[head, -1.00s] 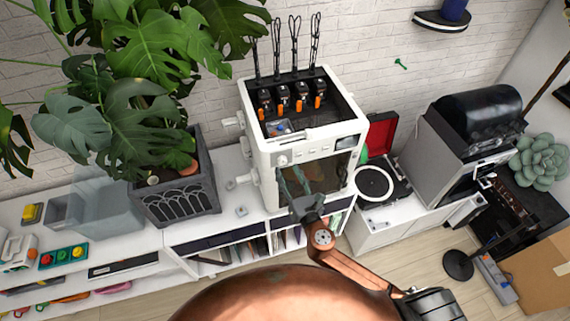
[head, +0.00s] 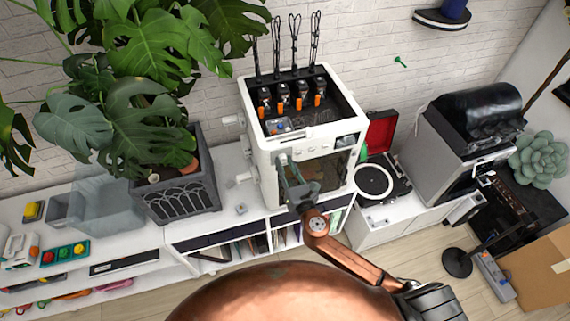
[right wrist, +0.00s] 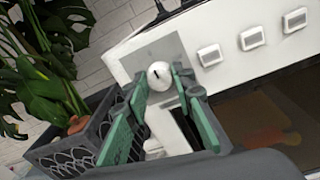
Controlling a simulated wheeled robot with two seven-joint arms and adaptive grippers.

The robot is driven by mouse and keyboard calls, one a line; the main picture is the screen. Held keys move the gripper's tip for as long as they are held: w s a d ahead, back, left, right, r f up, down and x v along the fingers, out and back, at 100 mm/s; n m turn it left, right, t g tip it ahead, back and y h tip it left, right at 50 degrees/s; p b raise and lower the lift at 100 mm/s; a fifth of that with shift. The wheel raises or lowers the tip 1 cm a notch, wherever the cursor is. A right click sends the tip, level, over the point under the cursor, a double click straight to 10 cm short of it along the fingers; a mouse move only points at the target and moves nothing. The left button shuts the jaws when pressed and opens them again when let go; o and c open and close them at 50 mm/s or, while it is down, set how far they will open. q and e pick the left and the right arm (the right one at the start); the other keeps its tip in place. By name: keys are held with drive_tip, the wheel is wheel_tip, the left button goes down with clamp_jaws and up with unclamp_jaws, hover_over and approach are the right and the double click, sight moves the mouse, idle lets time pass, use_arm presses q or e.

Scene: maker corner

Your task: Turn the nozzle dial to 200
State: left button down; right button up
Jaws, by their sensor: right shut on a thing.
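The white 3D printer (head: 262,165) stands on the white cabinet in the head view. Its round white dial (right wrist: 160,75) sits on a grey panel at the left of the printer's front in the right wrist view, with a short dark mark on its face. No numbers can be read. My right gripper (right wrist: 160,80) has its green fingertips on either side of the dial and is shut on it. In the head view the right gripper (head: 283,160) is at the printer's upper left front and covers the dial. My left gripper is not in view.
Three square buttons, one of them here (right wrist: 210,55), lie right of the dial. A planter (head: 180,203) with a large leafy plant stands left of the printer. A turntable (head: 376,187) is to its right. The floor in front of the cabinets is partly clear.

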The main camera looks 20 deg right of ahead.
clamp_jaws()
drive_tip(key=m+b, duration=0.2)
drive_tip(key=m, duration=0.1)
drive_tip(key=shift+f+m, duration=0.15)
drive_tip(key=shift+m, duration=0.25)
drive_tip(key=m+b, duration=0.1)
drive_tip(key=m, duration=0.1)
drive_tip(key=shift+m+b, duration=0.4)
drive_tip(key=m+b, duration=0.1)
drive_tip(key=m, duration=0.2)
drive_tip(key=shift+m+t, duration=0.3)
drive_tip(key=shift+m, duration=0.1)
drive_tip(key=shift+m+h+b, duration=0.3)
drive_tip(key=shift+m+b, duration=0.45)
drive_tip(key=shift+m, duration=1.15)
